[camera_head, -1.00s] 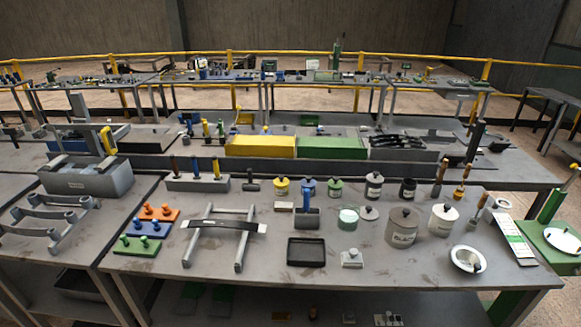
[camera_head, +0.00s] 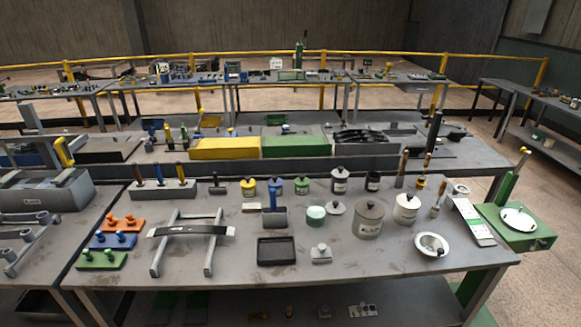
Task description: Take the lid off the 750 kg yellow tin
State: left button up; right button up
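A small yellow tin (camera_head: 248,188) stands upright near the middle of the front table, with a dark lid (camera_head: 248,180) on top. Its marking is too small to read. A blue tin (camera_head: 276,188) and a green tin (camera_head: 302,187) stand in a row to its right. Neither of my grippers is in view.
Larger canisters (camera_head: 369,220) stand to the right. A grey strip on a frame (camera_head: 190,231) lies to the left.

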aim_at(248, 183)
jog(key=i, duration=1)
